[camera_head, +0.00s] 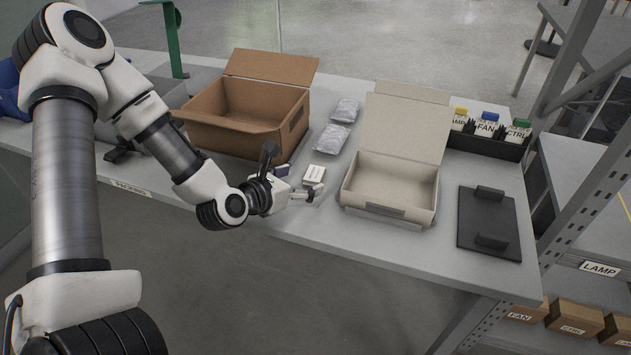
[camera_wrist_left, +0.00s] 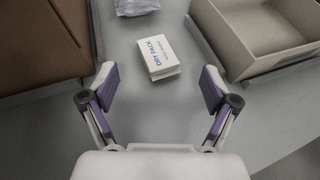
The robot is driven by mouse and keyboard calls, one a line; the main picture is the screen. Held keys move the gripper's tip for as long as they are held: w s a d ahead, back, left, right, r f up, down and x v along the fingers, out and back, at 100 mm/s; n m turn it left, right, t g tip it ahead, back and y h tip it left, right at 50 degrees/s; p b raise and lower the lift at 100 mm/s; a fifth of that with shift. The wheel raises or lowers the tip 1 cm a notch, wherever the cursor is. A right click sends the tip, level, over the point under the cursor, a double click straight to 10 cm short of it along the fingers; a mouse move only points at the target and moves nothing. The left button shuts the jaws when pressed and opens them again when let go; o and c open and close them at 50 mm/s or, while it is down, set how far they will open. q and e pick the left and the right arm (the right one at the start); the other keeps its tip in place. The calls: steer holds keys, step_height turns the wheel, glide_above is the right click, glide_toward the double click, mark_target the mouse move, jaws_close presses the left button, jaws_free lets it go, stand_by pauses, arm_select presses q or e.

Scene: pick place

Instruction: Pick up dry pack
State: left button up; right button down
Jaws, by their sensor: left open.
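The dry pack (camera_head: 314,174) is a small white packet lying on the grey table between the brown box and the pale box. In the left wrist view the dry pack (camera_wrist_left: 158,57) shows its blue "DRY PACK" lettering, just beyond and between the fingertips. My left gripper (camera_head: 296,188) is open and empty, close in front of the pack at the table's front side. In the left wrist view its two fingers (camera_wrist_left: 160,88) are spread wide, with bare table between them. My right gripper is in neither view.
An open brown cardboard box (camera_head: 240,115) stands left of the pack, an open pale box (camera_head: 390,190) right of it. Two clear bags (camera_head: 332,139) lie behind. A black plate with two blocks (camera_head: 488,222) and a black bin of labelled packs (camera_head: 488,140) are farther right.

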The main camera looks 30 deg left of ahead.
mark_target(314, 174)
arm_select(q)
steer(key=x, duration=0.4)
steer(key=shift+a, duration=0.15)
steer(key=shift+w+f, duration=0.1)
steer(key=shift+w, duration=0.3)
steer(key=c, duration=1.2)
